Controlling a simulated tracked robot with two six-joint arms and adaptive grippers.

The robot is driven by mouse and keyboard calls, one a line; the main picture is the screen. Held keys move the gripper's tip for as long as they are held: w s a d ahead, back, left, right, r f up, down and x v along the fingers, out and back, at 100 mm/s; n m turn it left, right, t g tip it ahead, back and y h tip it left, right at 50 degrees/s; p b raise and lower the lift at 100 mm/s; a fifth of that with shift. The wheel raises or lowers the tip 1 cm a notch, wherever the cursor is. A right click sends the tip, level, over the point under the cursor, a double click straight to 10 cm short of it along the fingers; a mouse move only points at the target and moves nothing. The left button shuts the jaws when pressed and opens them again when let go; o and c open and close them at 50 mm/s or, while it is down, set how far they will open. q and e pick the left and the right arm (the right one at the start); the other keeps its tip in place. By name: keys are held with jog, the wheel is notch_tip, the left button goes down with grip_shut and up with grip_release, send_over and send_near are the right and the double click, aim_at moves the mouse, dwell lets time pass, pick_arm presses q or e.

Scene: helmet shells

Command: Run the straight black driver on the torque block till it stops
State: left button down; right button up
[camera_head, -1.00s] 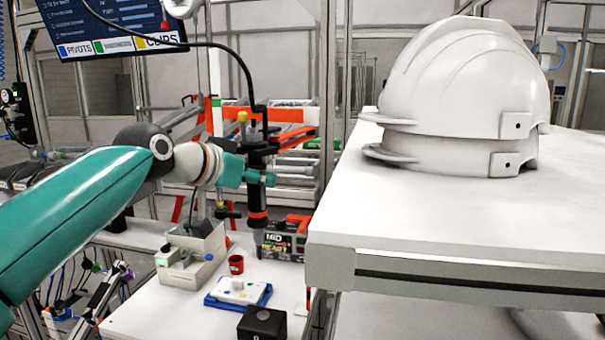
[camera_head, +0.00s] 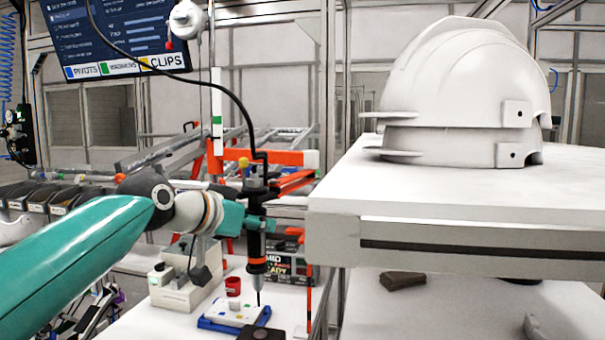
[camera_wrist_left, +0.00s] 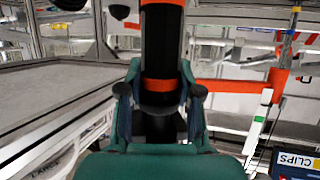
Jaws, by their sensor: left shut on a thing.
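The straight black driver (camera_head: 257,225) with orange rings hangs upright in my left gripper (camera_head: 258,222). The gripper is shut around its body, and a cable runs up from its top. In the left wrist view the driver (camera_wrist_left: 161,50) stands between the two fingers (camera_wrist_left: 160,95). Its thin bit points down near the right edge of a white plate with coloured dots in a blue tray (camera_head: 207,325); I cannot tell whether it touches. A dark block (camera_head: 262,333), possibly the torque block, is partly cut off at the bottom edge. My right gripper is not in view.
A beige device (camera_head: 178,292) and a red cup (camera_head: 233,286) stand by the tray. A display box (camera_head: 290,268) stands behind the driver. A white table (camera_head: 450,205) with stacked helmet shells (camera_head: 455,100) lies close on the right.

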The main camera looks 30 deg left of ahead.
aim_at(251, 258)
pick_arm(q)
jog(key=shift+f, duration=0.1)
jog(key=shift+f+b, duration=1.8)
jog(key=shift+f, duration=0.35)
jog(key=shift+f+b, duration=0.7)
jog(key=shift+b, duration=0.1)
jog(key=shift+f, duration=0.25)
jog(key=shift+d+f+b, duration=0.1)
jog(key=shift+f+b, duration=0.2)
jog(key=shift+b, duration=0.05)
dwell(0.4)
notch_tip(251, 258, up, 6)
jog(key=p, duration=0.5)
jog(key=shift+r+p, duration=0.2)
jog(key=shift+p, duration=0.15)
